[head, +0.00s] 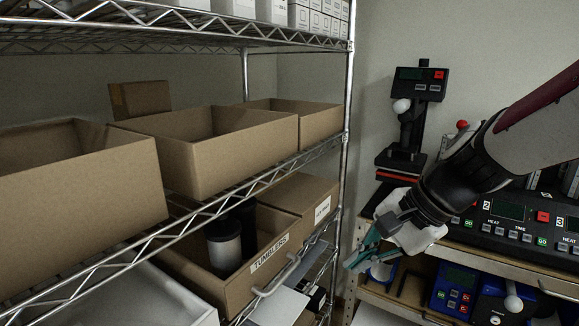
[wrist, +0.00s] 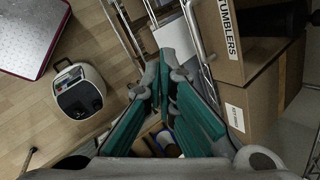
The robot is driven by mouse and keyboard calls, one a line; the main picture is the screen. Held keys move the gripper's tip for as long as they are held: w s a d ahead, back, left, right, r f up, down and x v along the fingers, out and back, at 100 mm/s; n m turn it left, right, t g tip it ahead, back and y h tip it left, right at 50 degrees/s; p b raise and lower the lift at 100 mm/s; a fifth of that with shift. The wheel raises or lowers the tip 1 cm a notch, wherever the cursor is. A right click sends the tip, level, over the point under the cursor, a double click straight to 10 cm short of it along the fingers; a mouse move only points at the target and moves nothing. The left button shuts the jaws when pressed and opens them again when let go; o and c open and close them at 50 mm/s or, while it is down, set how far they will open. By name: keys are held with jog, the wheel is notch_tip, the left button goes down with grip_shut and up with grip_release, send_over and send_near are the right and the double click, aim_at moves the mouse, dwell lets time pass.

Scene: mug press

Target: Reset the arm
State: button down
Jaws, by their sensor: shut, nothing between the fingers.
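My gripper (head: 362,252) hangs in the head view at the right, between the wire shelf rack and the bench with the presses. Its teal fingers point down and to the left, and it is empty. In the wrist view the two teal fingers (wrist: 163,88) lie close together at their tips, shut on nothing. My arm reaches in from the right edge of the head view, its wrist in front of the bench.
A wire rack (head: 347,95) holds open cardboard boxes (head: 225,158) and a box labelled TUMBLERS (head: 268,262) with cups inside. A press (head: 405,125) and control panels (head: 510,232) stand on the bench.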

jog(key=s+d+r+n+t+h, duration=0.1)
jog(key=s+d+r+n+h, duration=0.1)
jog(key=s+n, duration=0.3)
jog(key=s+d+r+n+t+h, duration=0.1)
jog(key=s+d+r+n+h, duration=0.1)
jog(key=s+n, duration=0.4)
jog(key=shift+s+d+h, duration=0.8)
jog(key=shift+s+d, duration=0.6)
jog(key=shift+s, duration=0.65)
